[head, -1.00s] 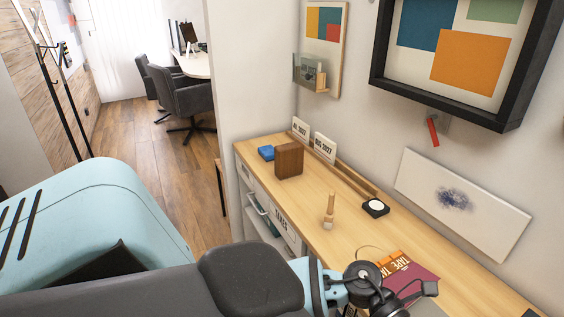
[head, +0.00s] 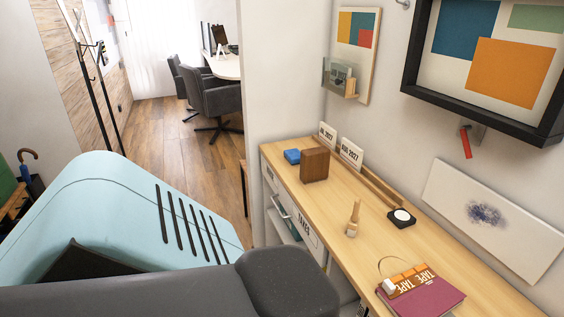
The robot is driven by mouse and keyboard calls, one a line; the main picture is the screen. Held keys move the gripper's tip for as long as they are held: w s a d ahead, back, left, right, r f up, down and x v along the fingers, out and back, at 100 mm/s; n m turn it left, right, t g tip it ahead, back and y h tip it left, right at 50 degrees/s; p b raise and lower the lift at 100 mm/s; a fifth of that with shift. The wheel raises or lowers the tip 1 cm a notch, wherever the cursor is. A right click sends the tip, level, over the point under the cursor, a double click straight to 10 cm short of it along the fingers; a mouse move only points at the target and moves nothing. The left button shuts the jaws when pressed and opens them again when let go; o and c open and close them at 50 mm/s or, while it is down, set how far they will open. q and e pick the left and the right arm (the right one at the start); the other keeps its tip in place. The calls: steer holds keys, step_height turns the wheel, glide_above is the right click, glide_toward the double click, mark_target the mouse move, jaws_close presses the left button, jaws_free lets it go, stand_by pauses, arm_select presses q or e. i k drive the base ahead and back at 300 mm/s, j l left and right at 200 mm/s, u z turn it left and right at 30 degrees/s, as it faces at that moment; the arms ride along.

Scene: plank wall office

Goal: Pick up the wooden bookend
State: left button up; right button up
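The wooden bookend (head: 314,165) is a dark brown block. It stands upright near the far left end of the wooden desk (head: 348,217). A small blue object (head: 292,156) lies just left of it, and the calendar cards stand behind it. Nothing is gripping the bookend. Neither of my grippers is in view. A dark arm link of mine crosses the bottom of the picture, well short of the bookend.
A brush-like wooden item (head: 353,218), a black-based white disc (head: 402,217), a maroon book (head: 428,297) and an orange tape pack (head: 411,279) are on the desk. Calendar cards (head: 350,153) stand in a wooden rail (head: 369,184). Wall frames hang above. Floor lies open left of the desk.

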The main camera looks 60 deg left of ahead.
mark_target(315, 162)
steer(key=u, duration=1.8)
